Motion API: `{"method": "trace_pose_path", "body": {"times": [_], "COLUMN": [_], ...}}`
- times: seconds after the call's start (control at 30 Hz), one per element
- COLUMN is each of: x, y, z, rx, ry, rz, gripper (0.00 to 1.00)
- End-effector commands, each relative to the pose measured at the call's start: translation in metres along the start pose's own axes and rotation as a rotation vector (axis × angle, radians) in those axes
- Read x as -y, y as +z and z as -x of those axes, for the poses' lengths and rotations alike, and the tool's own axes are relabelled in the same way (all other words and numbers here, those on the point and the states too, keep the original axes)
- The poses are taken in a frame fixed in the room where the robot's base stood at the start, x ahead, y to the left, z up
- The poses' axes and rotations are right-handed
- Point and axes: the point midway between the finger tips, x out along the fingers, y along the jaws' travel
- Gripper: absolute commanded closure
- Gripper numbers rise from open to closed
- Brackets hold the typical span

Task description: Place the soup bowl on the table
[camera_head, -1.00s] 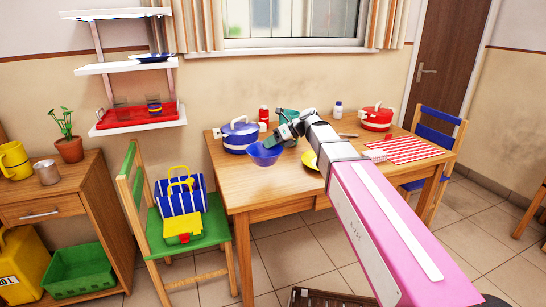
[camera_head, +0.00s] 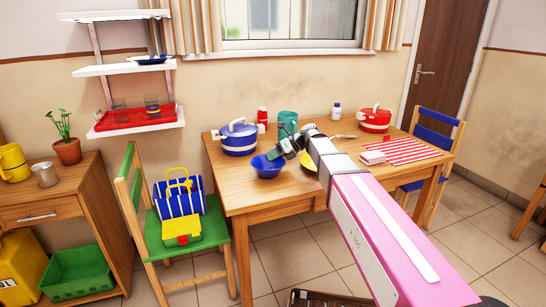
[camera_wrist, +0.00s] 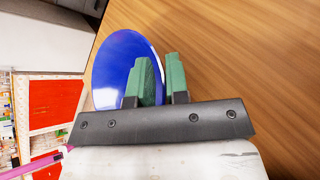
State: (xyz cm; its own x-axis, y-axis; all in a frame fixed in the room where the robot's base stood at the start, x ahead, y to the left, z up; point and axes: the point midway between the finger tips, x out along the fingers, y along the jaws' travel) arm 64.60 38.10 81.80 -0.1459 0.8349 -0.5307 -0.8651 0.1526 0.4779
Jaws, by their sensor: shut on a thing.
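The soup bowl (camera_head: 268,167) is deep blue and shows near the front left corner of the table (camera_head: 258,192). My gripper (camera_head: 279,152) is shut on the bowl's right rim. In the wrist view the bowl (camera_wrist: 113,70) is a blue oval, with one green finger over its inner side and the other outside its edge; the fingers (camera_wrist: 161,68) hide part of the rim. The bowl is low, at or just above the wooden tabletop; I cannot tell whether it touches.
A yellow plate (camera_head: 309,160) lies beside my arm. A red pot (camera_head: 375,120) and striped cloth (camera_head: 408,150) are on the right. A green chair (camera_head: 190,238) stands at the left.

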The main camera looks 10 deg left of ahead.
Motion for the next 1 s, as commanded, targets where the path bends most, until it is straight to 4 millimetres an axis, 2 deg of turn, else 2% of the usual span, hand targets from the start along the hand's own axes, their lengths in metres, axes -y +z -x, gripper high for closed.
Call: {"method": "trace_pose_path", "body": {"times": [0.13,0.17,0.2,0.23,0.53,0.63,0.77,1.0], "x": [0.001,0.001,0.001,0.001,0.0,0.0,-0.001,0.0], "y": [-0.002,-0.002,-0.001,-0.001,-0.001,0.0,0.001,0.001], "z": [-0.001,-0.001,-0.001,-0.001,-0.001,0.005,0.024,0.073], "rx": [0.0,0.0,0.0,0.0,0.0,0.0,0.002,0.002], "ry": [0.001,0.0,0.0,0.0,0.0,-0.001,-0.002,-0.003], "rz": [-0.001,0.0,0.0,0.0,0.0,0.0,0.001,0.0], "gripper": [1.0,0.78,0.65,0.59,0.59,0.59,0.59,0.59]}}
